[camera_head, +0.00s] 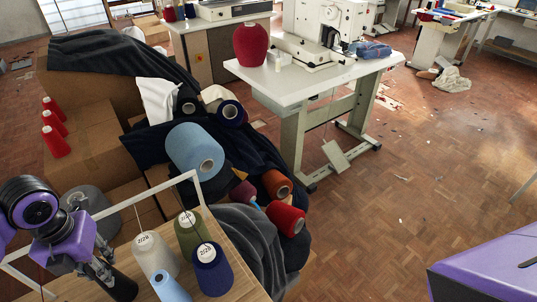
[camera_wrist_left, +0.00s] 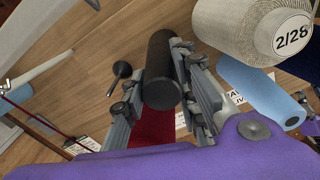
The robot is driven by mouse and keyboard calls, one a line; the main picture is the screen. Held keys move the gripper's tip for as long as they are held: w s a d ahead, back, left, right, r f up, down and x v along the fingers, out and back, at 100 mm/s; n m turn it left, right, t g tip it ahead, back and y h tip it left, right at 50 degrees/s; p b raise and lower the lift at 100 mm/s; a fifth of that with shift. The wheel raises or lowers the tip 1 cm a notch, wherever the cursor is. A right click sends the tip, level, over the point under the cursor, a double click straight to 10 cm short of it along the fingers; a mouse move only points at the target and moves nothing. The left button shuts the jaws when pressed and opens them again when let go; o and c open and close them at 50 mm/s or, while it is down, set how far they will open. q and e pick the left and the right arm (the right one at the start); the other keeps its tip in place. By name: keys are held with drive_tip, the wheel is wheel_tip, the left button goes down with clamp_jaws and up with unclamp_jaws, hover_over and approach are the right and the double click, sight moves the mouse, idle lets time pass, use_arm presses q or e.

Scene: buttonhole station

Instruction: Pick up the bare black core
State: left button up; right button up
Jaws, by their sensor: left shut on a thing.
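The bare black core (camera_head: 121,287) is a plain dark cylinder at the bottom left of the head view, over the wooden tabletop (camera_head: 75,291). In the left wrist view the core (camera_wrist_left: 160,72) lies between the two grey fingers. My left gripper (camera_head: 105,270) is shut on it; it also fills the middle of the left wrist view (camera_wrist_left: 163,85). I cannot tell whether the core still touches the wood. My right gripper is not in view.
A cream cone (camera_head: 155,257), an olive cone (camera_head: 192,236), a navy cone (camera_head: 212,272) and a light blue cone (camera_head: 170,287) stand close to the right of the core. A white frame (camera_head: 140,203) with threads rises behind them. Floor to the right is open.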

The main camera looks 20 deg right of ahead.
use_arm(q)
drive_tip(key=shift+r, duration=0.15)
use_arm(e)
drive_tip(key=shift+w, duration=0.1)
use_arm(q)
wheel_tip(320, 180, up, 10)
drive_tip(key=shift+r+p, duration=0.15)
drive_tip(key=shift+p, duration=0.15)
wheel_tip(320, 180, up, 4)
drive_tip(key=shift+f+p, duration=0.15)
drive_tip(key=shift+p, duration=0.9)
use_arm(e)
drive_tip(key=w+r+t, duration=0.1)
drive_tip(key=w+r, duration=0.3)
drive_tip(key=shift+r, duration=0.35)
